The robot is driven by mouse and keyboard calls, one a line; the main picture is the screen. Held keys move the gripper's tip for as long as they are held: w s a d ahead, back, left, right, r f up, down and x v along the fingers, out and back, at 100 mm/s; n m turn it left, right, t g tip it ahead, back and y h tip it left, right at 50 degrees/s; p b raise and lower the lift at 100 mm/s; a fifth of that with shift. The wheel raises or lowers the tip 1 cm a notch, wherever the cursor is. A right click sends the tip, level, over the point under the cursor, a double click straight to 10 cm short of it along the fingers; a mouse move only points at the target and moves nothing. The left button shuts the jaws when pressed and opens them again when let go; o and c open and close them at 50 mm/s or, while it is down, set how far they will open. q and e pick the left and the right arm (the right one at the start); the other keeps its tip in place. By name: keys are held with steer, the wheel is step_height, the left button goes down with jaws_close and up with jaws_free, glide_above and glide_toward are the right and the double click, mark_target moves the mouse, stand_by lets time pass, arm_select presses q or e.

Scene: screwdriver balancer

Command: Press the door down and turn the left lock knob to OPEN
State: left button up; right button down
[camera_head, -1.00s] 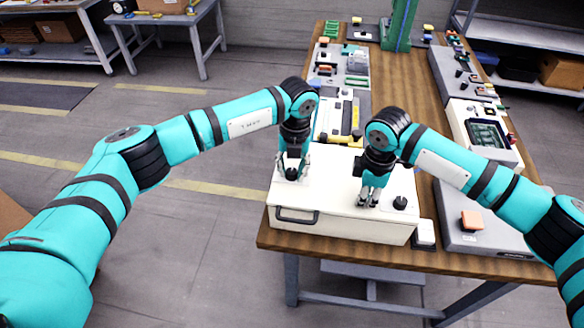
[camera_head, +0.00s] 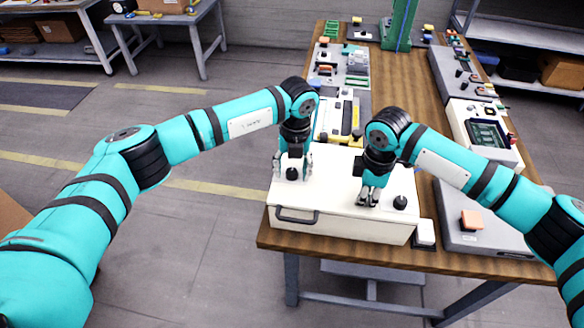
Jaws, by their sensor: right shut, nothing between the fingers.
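The white box with its flat door (camera_head: 335,200) stands on the near end of the wooden table, a dark handle on its front. The black left lock knob (camera_head: 292,174) is near the door's left side. My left gripper (camera_head: 293,170) is open, its fingers apart on either side of that knob. The knob's OPEN marking cannot be read. My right gripper (camera_head: 367,200) is shut and empty, pointing down at the door near the right knob (camera_head: 400,203). Its tips seem to touch the door, but I cannot be sure.
A small white block (camera_head: 425,233) is beside the box on the right. A grey panel with an orange block (camera_head: 471,220) is further right. Several devices line the table (camera_head: 395,95) behind the box. The floor to the left is clear.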

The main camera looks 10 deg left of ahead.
steer(key=shift+s+f, duration=0.1)
steer(key=shift+f, duration=0.05)
arm_select(q)
step_height(320, 180, up, 12)
steer(key=shift+d, duration=0.3)
steer(key=shift+r, duration=0.1)
step_height(320, 180, up, 8)
steer(key=p, duration=0.8)
glide_above(295, 171)
arm_select(e)
step_height(295, 171, up, 7)
steer(key=shift+r, duration=0.2)
arm_select(q)
steer(key=shift+w, duration=0.1)
arm_select(e)
steer(key=shift+f, duration=0.1)
arm_select(q)
steer(key=shift+f, duration=0.2)
